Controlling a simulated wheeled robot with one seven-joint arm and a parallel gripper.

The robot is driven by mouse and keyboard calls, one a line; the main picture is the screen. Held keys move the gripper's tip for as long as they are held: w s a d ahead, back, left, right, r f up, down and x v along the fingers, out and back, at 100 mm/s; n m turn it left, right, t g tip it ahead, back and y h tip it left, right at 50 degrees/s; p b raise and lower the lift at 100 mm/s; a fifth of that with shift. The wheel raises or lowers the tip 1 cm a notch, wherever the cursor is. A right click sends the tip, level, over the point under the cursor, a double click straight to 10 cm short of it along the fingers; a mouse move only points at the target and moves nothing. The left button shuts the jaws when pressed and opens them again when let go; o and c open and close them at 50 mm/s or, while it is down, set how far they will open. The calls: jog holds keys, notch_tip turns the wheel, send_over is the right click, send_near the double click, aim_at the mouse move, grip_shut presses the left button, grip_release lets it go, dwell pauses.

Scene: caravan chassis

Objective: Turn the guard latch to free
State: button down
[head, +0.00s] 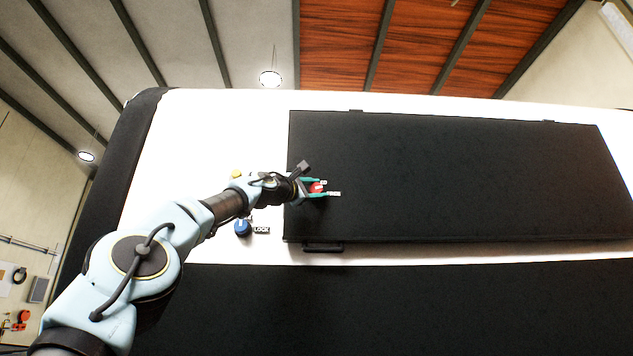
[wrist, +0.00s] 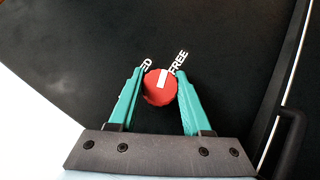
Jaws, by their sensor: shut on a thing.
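The guard latch appears to be the round red knob (wrist: 158,92) on the black panel (head: 450,180). In the wrist view a white mark on it points up, between a partly hidden label ending in "ED" (wrist: 147,65) and the label "FREE" (wrist: 178,62), leaning slightly toward "FREE". My gripper (wrist: 160,85) has its two green fingers on either side of the knob, shut on it. In the head view the red knob (head: 317,188) shows between the fingertips of my gripper (head: 330,188), near the panel's left edge.
A blue knob (head: 243,229) with a "LOCK" label (head: 262,230) sits on the white wall (head: 170,200), left of the panel. A yellow part (head: 236,174) shows above my forearm. A dark handle (head: 323,247) lies at the panel's lower edge. The panel right of my gripper is clear.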

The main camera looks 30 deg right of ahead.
jog(key=m+p, duration=0.1)
jog(key=m+g+y+p, duration=0.1)
jog(key=shift+r+g+p, duration=0.25)
jog(key=shift+g+p, duration=0.05)
jog(key=shift+p, duration=0.05)
jog(key=shift+f+m+p, duration=0.1)
jog(key=shift+m+p, duration=0.2)
jog(key=shift+m, duration=0.1)
jog(key=shift+f+y, duration=0.1)
jog(key=shift+y, duration=0.2)
jog(key=shift+c, duration=1.7)
grip_release()
jog(key=shift+f, duration=0.1)
jog(key=b+v, duration=0.8)
jog(key=v, duration=0.2)
jog(key=shift+a, duration=0.35)
